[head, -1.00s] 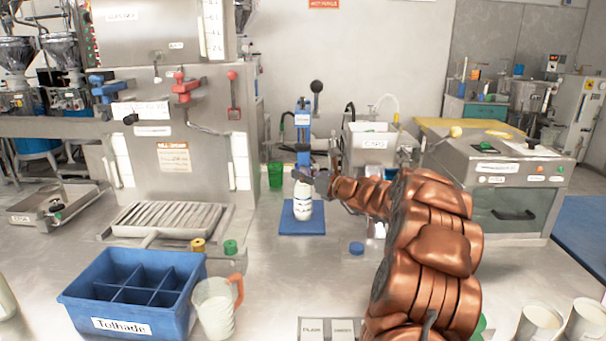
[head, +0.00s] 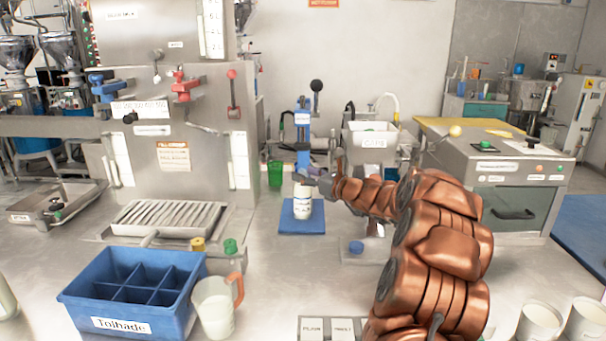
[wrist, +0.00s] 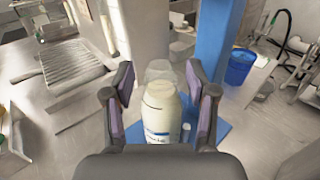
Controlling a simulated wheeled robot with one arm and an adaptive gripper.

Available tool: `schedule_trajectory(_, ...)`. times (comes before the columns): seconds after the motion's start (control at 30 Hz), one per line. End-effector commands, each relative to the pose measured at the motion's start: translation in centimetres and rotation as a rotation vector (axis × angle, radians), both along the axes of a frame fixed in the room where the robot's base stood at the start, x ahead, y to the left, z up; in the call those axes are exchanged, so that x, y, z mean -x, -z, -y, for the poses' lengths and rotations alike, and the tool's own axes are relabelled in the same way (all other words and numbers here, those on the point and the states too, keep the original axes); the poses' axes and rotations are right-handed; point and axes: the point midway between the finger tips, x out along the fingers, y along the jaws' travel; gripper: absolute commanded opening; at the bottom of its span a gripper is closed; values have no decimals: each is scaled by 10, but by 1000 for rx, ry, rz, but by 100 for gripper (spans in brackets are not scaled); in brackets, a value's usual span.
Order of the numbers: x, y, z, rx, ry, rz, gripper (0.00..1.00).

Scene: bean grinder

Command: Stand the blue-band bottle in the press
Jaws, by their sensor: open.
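The blue-band bottle (head: 302,206) is white with a blue band and stands upright on the blue base (head: 288,228) of the press, in front of the blue press column (head: 303,135). In the wrist view the bottle (wrist: 160,115) stands between the two fingers, with a clear rounded piece (wrist: 160,72) at its top. My gripper (wrist: 160,95) is open, with a finger on each side of the bottle and gaps showing on both sides. In the head view my gripper (head: 316,177) is at the bottle's top and partly hides it.
A blue divided crate (head: 75,296) and a jug with an orange handle (head: 214,310) stand at front left. A green cup (head: 275,174) is behind the press to the left. A steel sink unit (head: 370,145) is right of the press. The counter in front of the press is clear.

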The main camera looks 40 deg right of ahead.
Motion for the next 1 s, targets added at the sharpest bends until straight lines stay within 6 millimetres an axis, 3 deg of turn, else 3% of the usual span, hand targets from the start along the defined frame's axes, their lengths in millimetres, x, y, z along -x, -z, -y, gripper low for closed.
schedule_trajectory(0.3,60,-2,13,-2,3,5,57)
schedule_trajectory(0.5,89,-1,20,-2,3,3,57)
schedule_trajectory(0.7,102,-1,22,1,1,2,57)
schedule_trajectory(1.0,103,-1,22,0,1,2,57)
